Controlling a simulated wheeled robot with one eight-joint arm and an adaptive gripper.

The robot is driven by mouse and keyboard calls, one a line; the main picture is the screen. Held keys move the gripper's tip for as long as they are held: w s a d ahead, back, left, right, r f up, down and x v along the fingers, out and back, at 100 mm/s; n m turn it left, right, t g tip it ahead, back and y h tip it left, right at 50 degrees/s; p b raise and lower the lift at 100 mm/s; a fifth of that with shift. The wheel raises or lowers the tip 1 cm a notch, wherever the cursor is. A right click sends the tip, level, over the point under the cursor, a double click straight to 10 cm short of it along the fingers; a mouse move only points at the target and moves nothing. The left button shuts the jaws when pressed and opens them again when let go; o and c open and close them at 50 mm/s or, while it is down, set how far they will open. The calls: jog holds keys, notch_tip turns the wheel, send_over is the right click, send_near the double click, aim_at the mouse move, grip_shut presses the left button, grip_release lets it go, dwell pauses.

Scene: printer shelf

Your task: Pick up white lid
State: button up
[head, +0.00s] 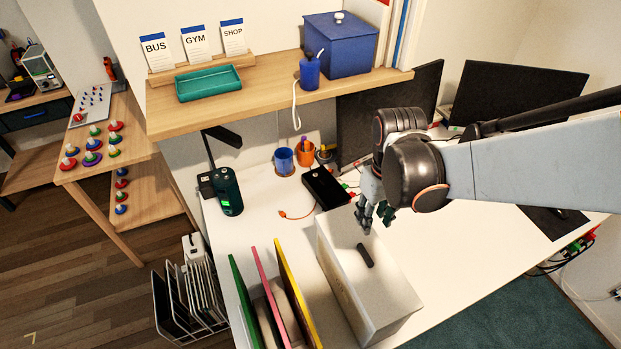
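The white lid (390,287) lies flat on top of a white box (345,290) on the white desk. A short black handle (365,255) is on the middle of the lid. My gripper (374,220) points down over the far end of the lid, behind the handle. Its fingertips are apart, with nothing seen between them. From this one view I cannot tell how high the fingertips are above the lid. My wrist and arm come in from the right and hide part of the desk behind.
Green, pink and yellow upright folders (290,290) stand close left of the box. A wooden shelf (270,98) overhangs behind. Monitors (515,100) stand at the back right.

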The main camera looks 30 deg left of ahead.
jog(key=b, duration=0.5)
send_over(365, 252)
jog(key=f, duration=0.8)
jog(key=shift+s+a+f, duration=0.1)
jog(key=shift+a, duration=0.3)
jog(key=shift+d+f+b, duration=0.15)
jog(key=shift+f+b, duration=0.7)
jog(key=shift+f, duration=0.5)
jog(key=shift+d+f+b, duration=0.15)
jog(key=shift+f+b, duration=0.65)
jog(key=shift+f, duration=0.5)
jog(key=shift+r, duration=0.1)
grip_shut()
